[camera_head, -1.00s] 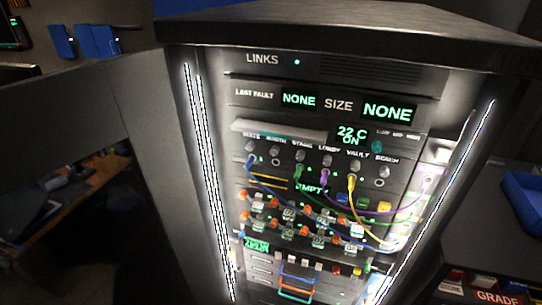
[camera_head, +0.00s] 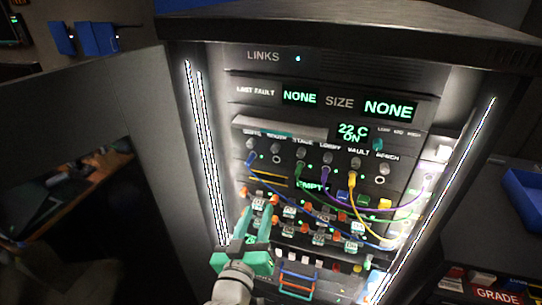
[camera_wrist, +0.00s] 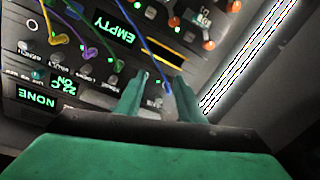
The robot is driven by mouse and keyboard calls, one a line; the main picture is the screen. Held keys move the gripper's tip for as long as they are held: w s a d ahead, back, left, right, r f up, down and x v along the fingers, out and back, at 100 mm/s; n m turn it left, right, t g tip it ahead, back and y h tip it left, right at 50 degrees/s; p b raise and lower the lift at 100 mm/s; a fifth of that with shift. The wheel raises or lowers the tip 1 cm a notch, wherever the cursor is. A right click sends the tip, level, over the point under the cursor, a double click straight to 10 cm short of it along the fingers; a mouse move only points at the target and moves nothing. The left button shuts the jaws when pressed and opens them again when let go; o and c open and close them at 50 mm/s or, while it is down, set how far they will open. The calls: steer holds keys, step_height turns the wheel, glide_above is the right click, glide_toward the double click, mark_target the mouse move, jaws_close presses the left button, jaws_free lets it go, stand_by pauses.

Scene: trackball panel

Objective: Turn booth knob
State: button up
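The booth knob (camera_head: 276,148) is a small grey knob under the BOOTH label, second from the left in the upper row of the rack panel (camera_head: 440,95) in the head view. An empty ring socket sits just below it. My gripper (camera_head: 257,222) has green fingers, spread apart with nothing between them. In the head view it appears below the knob row, in front of the lower left of the rack. In the wrist view my gripper (camera_wrist: 161,85) points at the inverted panel, near a blue cable plug. I cannot single out the booth knob there; the left finger may hide it.
Blue, green, purple and yellow cables (camera_head: 354,195) hang across the panel's middle and right. A lit strip (camera_head: 205,140) edges the rack on the left, another (camera_head: 435,200) on the right. An open door (camera_head: 110,90) stands at left.

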mark_target(274, 150)
step_height(274, 150, up, 10)
steer(key=w+m+h, duration=0.2)
steer(key=x, duration=1)
steer(key=shift+w+d+r, duration=0.15)
steer(key=shift+d, duration=0.1)
steer(key=shift+c, duration=0.3)
jaws_close()
